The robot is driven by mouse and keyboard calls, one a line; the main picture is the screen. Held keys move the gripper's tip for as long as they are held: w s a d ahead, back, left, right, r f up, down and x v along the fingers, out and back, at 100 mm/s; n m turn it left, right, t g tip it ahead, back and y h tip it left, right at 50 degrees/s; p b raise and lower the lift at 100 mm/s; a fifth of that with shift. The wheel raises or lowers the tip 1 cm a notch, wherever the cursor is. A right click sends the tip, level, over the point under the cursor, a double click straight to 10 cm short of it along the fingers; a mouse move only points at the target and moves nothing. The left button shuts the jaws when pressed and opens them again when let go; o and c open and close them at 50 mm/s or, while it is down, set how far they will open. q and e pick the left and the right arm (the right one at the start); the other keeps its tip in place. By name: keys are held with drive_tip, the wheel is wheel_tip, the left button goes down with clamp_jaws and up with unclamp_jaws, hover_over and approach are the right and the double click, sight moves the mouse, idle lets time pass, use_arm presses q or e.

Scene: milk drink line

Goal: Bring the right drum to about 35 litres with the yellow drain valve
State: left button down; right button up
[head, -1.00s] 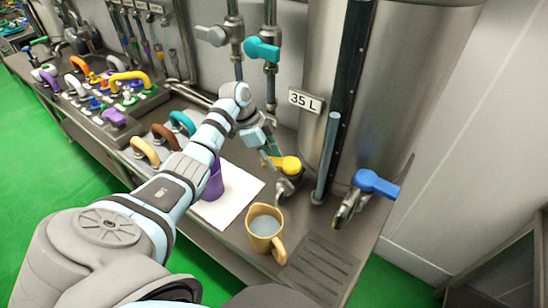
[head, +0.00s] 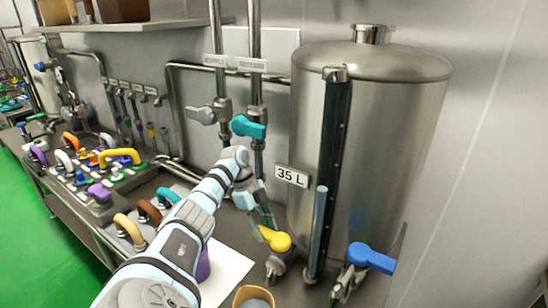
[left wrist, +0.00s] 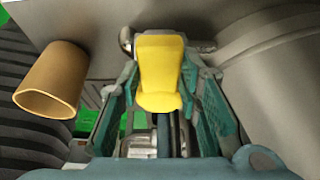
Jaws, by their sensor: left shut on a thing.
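The right drum (head: 400,130) is a tall steel tank with a "35 L" sign (head: 291,177) on its left side. A dark vertical gauge strip (head: 333,150) runs down its front. A pale blue column (head: 320,225) stands before it, its top near the sign's height, slightly lower. The yellow drain valve (head: 275,240) sits low at the drum's left. My left gripper (head: 262,222) is shut on the yellow handle, which shows between the teal fingers in the left wrist view (left wrist: 160,75). A tan mug (head: 253,298) is cut off by the bottom edge. My right gripper is not in view.
A blue-handled valve (head: 371,258) is at the drum's right. Teal (head: 249,127) and grey (head: 201,115) pipe valves are behind my arm. Coloured handles (head: 110,160) crowd the left bench. A white sheet (head: 225,275) and purple cup (head: 203,265) lie beside my arm.

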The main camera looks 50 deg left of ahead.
use_arm(q)
drive_tip(key=shift+f, duration=0.1)
drive_tip(key=c, duration=1.2)
unclamp_jaws()
drive_tip(key=shift+w, duration=0.1)
drive_tip(key=shift+o, duration=0.2)
drive_tip(key=w+v, duration=0.1)
drive_tip(key=v, duration=0.6)
drive_tip(key=shift+s+r, duration=0.3)
drive_tip(key=shift+s, duration=0.25)
